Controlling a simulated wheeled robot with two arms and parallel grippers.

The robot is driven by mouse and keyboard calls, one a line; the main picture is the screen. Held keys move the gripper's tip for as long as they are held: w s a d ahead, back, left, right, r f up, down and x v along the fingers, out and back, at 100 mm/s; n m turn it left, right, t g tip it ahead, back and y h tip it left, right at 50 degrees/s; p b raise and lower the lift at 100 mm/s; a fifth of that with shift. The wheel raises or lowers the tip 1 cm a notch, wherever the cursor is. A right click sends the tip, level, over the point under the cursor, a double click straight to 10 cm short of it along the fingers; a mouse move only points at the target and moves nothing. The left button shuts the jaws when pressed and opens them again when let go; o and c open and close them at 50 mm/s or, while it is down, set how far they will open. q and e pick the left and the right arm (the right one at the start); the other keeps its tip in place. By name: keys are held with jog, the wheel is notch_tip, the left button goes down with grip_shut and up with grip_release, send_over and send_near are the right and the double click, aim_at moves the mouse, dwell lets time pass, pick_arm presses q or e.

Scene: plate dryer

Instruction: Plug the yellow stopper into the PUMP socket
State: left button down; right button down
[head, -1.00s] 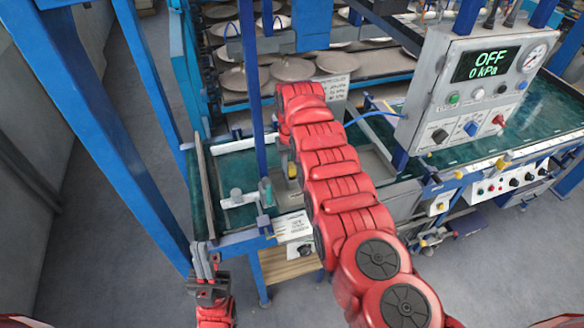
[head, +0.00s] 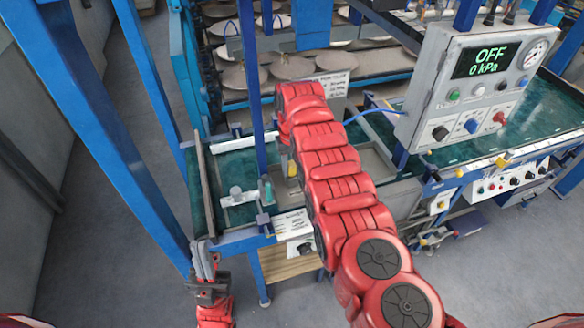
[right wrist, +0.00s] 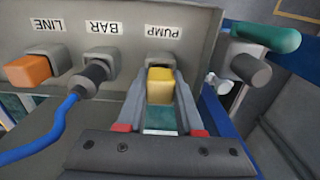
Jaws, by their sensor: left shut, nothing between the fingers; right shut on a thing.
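The yellow stopper (right wrist: 160,84) is between the fingers of my right gripper (right wrist: 161,98) in the right wrist view. It is lined up with the grey socket (right wrist: 160,59) under the PUMP label (right wrist: 163,31). Its far end meets the socket mouth; I cannot tell how deep it sits. My left gripper (head: 205,258) is shut and empty, low at the left, in front of the bench and away from the sockets.
Beside PUMP, a black plug (right wrist: 90,77) with a blue hose (right wrist: 45,137) is in the BAR socket. An orange stopper (right wrist: 28,70) is at LINE. A green-handled valve (right wrist: 262,37) stands close on the right. The control box (head: 478,88) reads OFF, 0 kPa.

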jog(key=shift+s+f, duration=0.2)
jog(key=shift+f, duration=0.1)
